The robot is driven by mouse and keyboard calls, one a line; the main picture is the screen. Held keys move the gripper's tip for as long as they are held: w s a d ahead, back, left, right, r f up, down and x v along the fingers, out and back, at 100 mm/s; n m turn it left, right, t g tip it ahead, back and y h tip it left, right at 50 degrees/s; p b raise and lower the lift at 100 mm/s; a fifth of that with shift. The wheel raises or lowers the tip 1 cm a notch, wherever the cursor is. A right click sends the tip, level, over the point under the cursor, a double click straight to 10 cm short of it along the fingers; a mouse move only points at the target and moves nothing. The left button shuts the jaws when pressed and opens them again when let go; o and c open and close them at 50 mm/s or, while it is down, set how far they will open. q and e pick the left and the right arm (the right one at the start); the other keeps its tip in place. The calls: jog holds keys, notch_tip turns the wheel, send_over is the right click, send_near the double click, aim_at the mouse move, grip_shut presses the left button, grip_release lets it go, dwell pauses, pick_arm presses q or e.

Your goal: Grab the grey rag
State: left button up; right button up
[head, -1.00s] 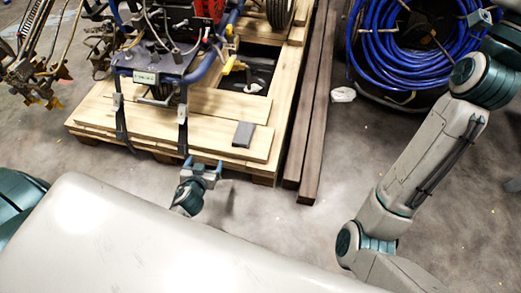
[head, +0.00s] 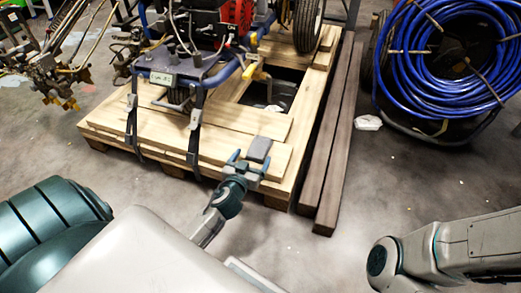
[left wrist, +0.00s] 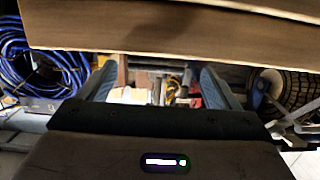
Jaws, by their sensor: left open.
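The grey rag (head: 259,149) is a small, flat, dark grey rectangle lying on the boards near the front right corner of the wooden pallet. My left gripper (head: 247,166) is open at the pallet's front edge, just in front of the rag in the head view. I cannot tell whether its fingers touch the rag. In the left wrist view the two fingers (left wrist: 158,85) stand apart with nothing clear between them, and I cannot make out the rag there. My right arm shows at the lower right, but its gripper is outside the picture.
The pallet (head: 165,136) carries a line striper machine (head: 185,72) held by dark straps. Long brown beams (head: 335,140) lie along its right side. A blue hose reel (head: 450,60) stands at the upper right. The grey floor between the beams and my right arm is mostly clear.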

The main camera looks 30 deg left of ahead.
aim_at(258, 149)
pick_arm(q)
jog(key=b+x, duration=0.1)
jog(key=x, duration=0.3)
jog(key=shift+w+d+f+b, duration=0.15)
jog(key=shift+w+d+b, duration=0.05)
jog(key=shift+b, duration=0.15)
jog(key=shift+w+a, duration=0.15)
jog(key=shift+w, duration=0.3)
jog(key=c, duration=1.1)
jog(key=shift+o, duration=0.2)
